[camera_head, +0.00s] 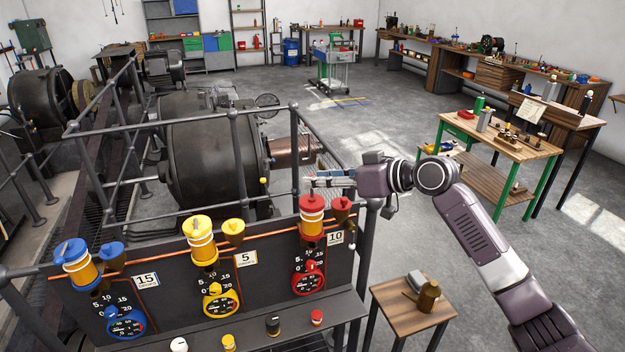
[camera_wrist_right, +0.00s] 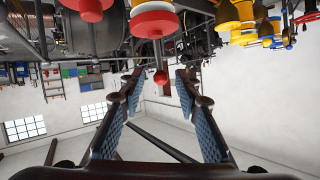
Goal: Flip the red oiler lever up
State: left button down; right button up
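The red oiler (camera_head: 312,222) stands at the right end of the dark panel, with a clear and white band below its red cap. My right gripper (camera_head: 322,181) is just above this cap, pointing left, and hides part of the space over it. In the right wrist view, the red oiler (camera_wrist_right: 154,22) hangs upside down at the top. A small red ball on a thin stem (camera_wrist_right: 160,77) shows between the two blue-padded fingertips of the right gripper (camera_wrist_right: 157,84). The fingers are apart, with clear gaps to the ball. My left gripper is out of view.
Yellow (camera_head: 202,243) and blue (camera_head: 76,265) oilers stand left on the same panel, above matching dials. A red funnel cup (camera_head: 342,208) sits close right of the red oiler. Grey railings (camera_head: 236,150) run behind. A small wooden table (camera_head: 405,318) stands at front right.

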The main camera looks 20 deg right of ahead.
jog(key=v, duration=0.9)
jog(key=shift+d, duration=0.15)
